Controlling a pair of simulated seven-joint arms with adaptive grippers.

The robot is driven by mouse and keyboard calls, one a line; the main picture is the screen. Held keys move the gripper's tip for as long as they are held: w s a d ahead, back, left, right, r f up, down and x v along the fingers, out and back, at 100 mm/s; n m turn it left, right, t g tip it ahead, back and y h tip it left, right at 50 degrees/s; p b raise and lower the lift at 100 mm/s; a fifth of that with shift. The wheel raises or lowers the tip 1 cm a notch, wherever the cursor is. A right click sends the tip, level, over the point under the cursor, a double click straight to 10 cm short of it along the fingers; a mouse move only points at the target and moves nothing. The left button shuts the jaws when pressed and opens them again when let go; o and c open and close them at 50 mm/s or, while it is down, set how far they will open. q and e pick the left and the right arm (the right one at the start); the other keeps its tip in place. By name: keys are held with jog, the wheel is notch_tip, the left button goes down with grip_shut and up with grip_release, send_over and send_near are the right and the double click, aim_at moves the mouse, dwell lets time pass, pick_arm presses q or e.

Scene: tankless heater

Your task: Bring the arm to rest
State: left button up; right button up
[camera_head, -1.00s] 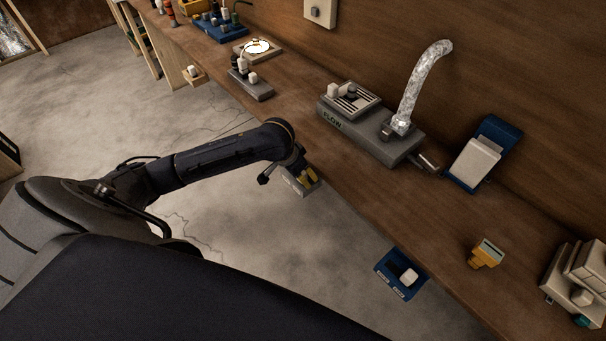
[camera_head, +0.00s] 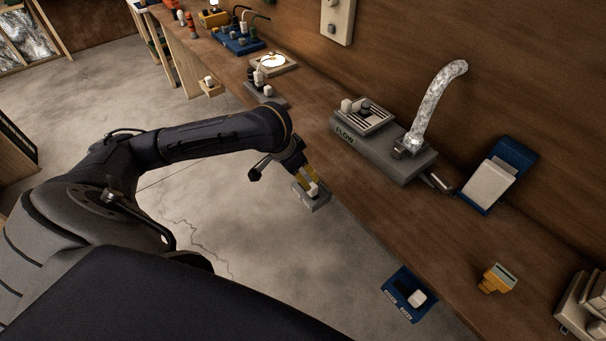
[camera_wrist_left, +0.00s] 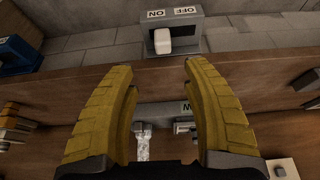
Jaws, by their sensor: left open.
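My left arm comes in from the left in the head view, and its gripper (camera_head: 306,174) is beside the front edge of the bench. The yellow fingers are apart and empty; they show large in the left wrist view (camera_wrist_left: 160,80). Close to the fingertips is a grey switch box (camera_head: 312,198) with a white rocker, at the bench's front edge. In the left wrist view the switch box (camera_wrist_left: 173,22) lies beyond the fingertips, lettered ON and OFF, and the fingers look apart from it. My right gripper is not in view.
The wooden bench (camera_head: 400,210) runs diagonally. On it are a grey FLOW unit (camera_head: 385,145) with a silver hose (camera_head: 437,100), a blue holder (camera_head: 510,158) and a yellow block (camera_head: 497,278). A blue switch box (camera_head: 402,300) is on the front edge. The floor (camera_head: 220,220) is clear.

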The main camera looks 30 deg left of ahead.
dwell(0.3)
pick_arm(q)
jog(key=s+d+f+m+t, duration=0.3)
jog(key=d+f, duration=0.4)
jog(key=d, duration=0.2)
jog(key=s+a+f+y, duration=0.3)
jog(key=s+a, duration=0.2)
jog(key=s, duration=0.3)
jog(key=s+a+f+y, duration=0.2)
jog(key=s+a+y, duration=0.1)
jog(key=s+a, duration=0.4)
jog(key=s+d+f+g+h, duration=0.15)
jog(key=d+f, duration=0.25)
jog(key=f, duration=1.1)
jog(key=s+d+f+g+h, duration=0.1)
jog(key=s+d+f, duration=0.15)
jog(key=f, duration=1.25)
jog(key=s+f+n+g+h, duration=0.2)
jog(key=s+f+n+g, duration=0.1)
jog(key=s+f, duration=1.8)
jog(key=shift+s+d, duration=0.25)
jog(key=shift+d, duration=0.1)
